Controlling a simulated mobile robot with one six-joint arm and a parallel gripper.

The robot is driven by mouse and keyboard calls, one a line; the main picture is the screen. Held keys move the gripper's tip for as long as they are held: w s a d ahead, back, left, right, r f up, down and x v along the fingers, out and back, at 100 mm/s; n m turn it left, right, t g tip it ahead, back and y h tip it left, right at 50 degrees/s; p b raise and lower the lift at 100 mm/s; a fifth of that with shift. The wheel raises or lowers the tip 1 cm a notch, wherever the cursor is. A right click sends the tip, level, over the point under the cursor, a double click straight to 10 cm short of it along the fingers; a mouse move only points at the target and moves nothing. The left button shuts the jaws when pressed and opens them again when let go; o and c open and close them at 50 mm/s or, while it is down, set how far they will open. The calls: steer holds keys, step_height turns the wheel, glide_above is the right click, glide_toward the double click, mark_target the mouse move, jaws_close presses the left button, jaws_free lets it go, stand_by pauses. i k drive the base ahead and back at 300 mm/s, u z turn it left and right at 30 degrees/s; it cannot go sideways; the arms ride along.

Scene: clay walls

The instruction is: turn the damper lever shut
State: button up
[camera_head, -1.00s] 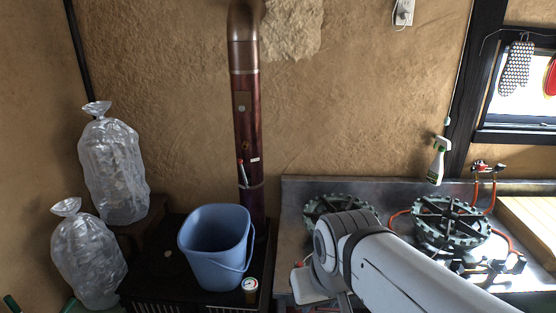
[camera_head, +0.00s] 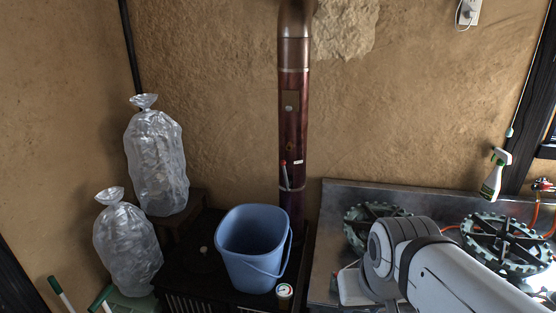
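The stove pipe (camera_head: 293,112) is a dark reddish-brown column rising against the clay wall. A small white label is to the right of the lever. My arm crosses the lower right, over the metal counter, well to the right of the pipe. My gripper's fingers are not clearly visible; the arm's end is hidden behind its own white link. Nothing of mine touches the lever.
A blue bucket (camera_head: 252,248) and a small jar (camera_head: 284,292) stand on the black stove (camera_head: 196,284) before the pipe. Two clear bags (camera_head: 157,160) are at left. Green burners (camera_head: 505,242) sit on the metal counter (camera_head: 335,205). A spray bottle (camera_head: 495,175) is at right.

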mark_target(288, 183)
steer(key=i, duration=0.85)
steer(key=z, duration=0.05)
